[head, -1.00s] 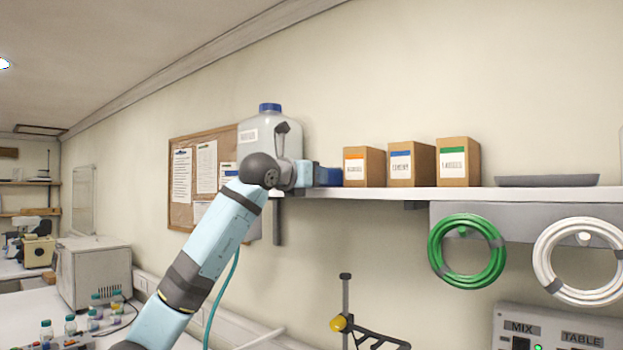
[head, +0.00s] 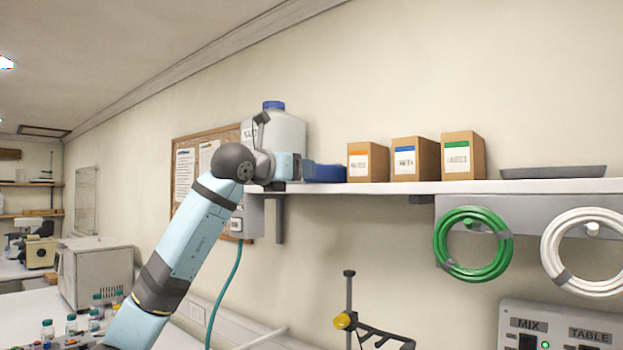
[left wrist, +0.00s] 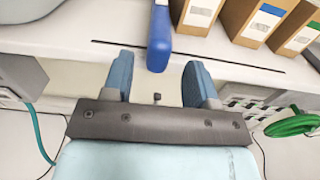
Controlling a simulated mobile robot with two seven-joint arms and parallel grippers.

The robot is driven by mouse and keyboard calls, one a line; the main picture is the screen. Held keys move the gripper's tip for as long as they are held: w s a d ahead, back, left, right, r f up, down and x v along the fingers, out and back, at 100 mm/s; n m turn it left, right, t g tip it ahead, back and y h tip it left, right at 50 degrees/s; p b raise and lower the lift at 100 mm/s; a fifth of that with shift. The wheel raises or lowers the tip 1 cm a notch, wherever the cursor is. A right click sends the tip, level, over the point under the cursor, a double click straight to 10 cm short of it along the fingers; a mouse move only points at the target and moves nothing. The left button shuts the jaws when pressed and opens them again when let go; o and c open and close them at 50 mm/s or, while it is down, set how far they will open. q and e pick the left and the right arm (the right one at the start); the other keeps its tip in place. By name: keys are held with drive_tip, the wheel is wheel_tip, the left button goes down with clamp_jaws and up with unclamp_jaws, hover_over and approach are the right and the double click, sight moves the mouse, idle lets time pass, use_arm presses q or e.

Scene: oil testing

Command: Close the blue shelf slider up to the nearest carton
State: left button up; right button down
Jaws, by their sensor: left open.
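The blue slider (head: 328,173) stands on the white wall shelf (head: 450,187), left of the cartons. The nearest carton (head: 368,163) is brown with an orange-topped label. In the left wrist view, the slider (left wrist: 159,38) is an upright blue block by a dark slot in the shelf, with a narrow gap to that carton (left wrist: 197,12). My left gripper (head: 303,170) is at the shelf's left end, left of the slider. In the left wrist view its open fingers (left wrist: 158,75) appear on either side of the slider's near end; contact cannot be told. My right gripper is out of view.
Cartons with blue (head: 417,160) and green (head: 462,158) labels stand farther right, then a grey tray (head: 553,172). A large blue-capped bottle (head: 283,130) stands behind my gripper. Green (head: 473,244) and white (head: 590,252) hose coils hang below the shelf.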

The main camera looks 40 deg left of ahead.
use_arm(q)
drive_tip(key=s+b, duration=0.1)
drive_tip(key=s, duration=0.6)
drive_tip(key=shift+s+a, duration=0.25)
drive_tip(key=shift+s, duration=0.05)
